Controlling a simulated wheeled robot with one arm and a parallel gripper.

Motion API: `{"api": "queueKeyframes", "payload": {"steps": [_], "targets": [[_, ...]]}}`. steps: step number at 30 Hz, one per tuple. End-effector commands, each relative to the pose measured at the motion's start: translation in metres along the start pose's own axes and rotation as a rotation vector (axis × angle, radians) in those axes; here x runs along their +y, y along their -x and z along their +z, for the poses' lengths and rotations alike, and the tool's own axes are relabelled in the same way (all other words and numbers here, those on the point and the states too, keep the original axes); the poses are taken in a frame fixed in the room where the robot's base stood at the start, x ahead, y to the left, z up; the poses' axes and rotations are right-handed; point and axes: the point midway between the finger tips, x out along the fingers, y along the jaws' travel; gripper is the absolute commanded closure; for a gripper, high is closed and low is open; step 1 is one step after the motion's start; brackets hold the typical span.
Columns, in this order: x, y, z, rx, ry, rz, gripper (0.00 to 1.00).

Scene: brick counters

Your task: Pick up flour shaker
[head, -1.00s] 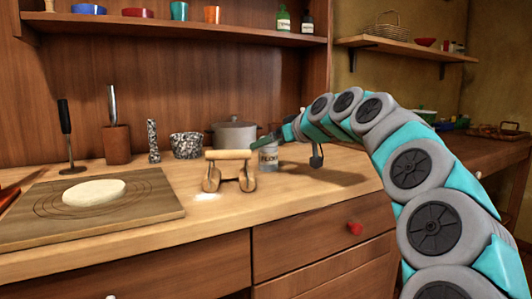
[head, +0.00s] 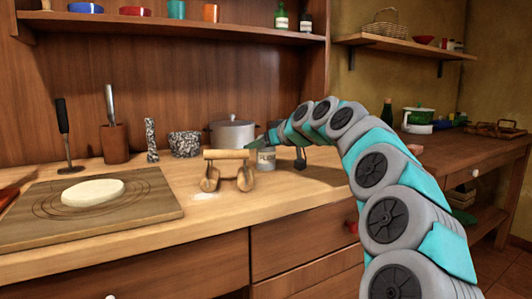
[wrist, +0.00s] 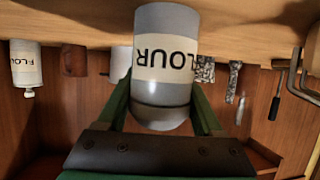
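The flour shaker (head: 267,159) is a grey can with a pale FLOUR label. It stands on the counter right of the rolling pin stand, in front of the grey pot. In the upside-down wrist view the shaker (wrist: 165,65) is large and close, with its domed top towards my gripper (wrist: 163,95). The two green fingers are spread, one on each side of it; firm contact does not show. In the head view my gripper (head: 268,143) reaches in from the right at the shaker and partly covers it.
A wooden rolling pin stand (head: 228,171) is close left of the shaker, with the lidded pot (head: 232,136) behind. A second FLOUR-labelled container (wrist: 26,66) shows in the wrist view. A board with dough (head: 140,205) lies left. The counter front is clear.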

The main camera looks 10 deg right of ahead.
Motion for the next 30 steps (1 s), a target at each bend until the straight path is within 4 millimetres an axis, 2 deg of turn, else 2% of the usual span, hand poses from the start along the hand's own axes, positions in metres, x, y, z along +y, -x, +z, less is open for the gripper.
{"api": "queueKeyframes", "payload": {"steps": [2, 15, 30], "targets": [[0.0000, 0.0000, 0.0001, 0.000, 0.000, 0.000, 0.44], [-0.0001, -0.0002, 0.0003, -0.001, 0.000, 0.000, 0.93], [-0.0001, 0.0019, -0.0057, -0.003, 0.000, -0.001, 0.95]]}}
